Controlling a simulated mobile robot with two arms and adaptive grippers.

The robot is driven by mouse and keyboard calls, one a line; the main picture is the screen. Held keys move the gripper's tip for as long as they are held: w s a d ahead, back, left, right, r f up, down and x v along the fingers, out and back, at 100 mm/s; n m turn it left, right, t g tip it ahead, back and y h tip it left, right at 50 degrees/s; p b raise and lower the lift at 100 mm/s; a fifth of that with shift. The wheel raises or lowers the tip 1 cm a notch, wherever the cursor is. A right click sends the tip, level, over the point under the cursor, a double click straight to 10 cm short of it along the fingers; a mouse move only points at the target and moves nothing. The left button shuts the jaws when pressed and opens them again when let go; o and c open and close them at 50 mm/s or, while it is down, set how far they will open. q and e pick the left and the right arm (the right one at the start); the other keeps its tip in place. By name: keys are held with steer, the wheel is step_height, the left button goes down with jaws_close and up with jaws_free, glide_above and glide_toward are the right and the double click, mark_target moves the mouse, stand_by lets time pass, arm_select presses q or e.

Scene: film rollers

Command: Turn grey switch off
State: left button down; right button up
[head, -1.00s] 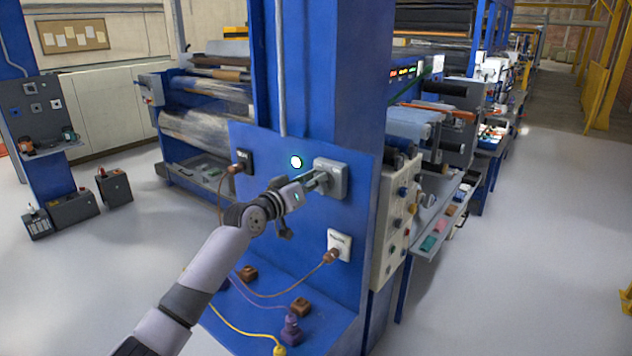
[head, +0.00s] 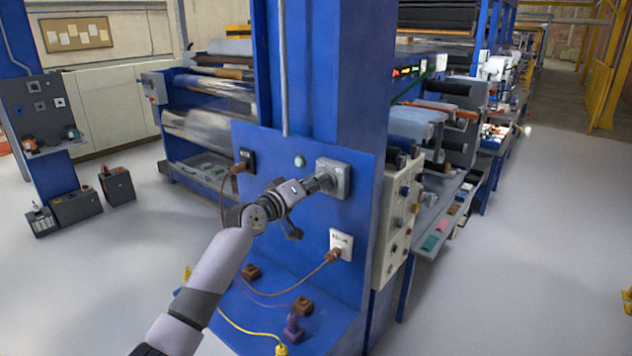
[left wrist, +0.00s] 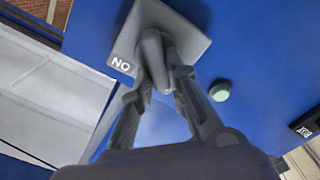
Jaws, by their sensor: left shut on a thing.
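The grey switch (head: 341,176) is a square box on the blue panel of the column. The gripper hides part of the switch front in the head view. A round lamp (head: 300,161) left of the switch is dull green; it also shows in the left wrist view (left wrist: 220,91). My right gripper is not in view.
A black socket (head: 246,155) with a brown plug is left of the lamp. A white socket (head: 341,240) with a brown plug and cable is below the switch. Loose plugs (head: 292,327) and cables lie on the blue ledge. A control panel (head: 393,225) stands to the right.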

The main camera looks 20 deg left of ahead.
arm_select(q)
steer(key=c, duration=1.6)
jaws_free()
steer(key=shift+o, duration=0.2)
steer(key=shift+s, duration=0.15)
steer(key=v, duration=1.1)
steer(key=shift+s+a, duration=0.15)
steer(key=shift+s, duration=0.2)
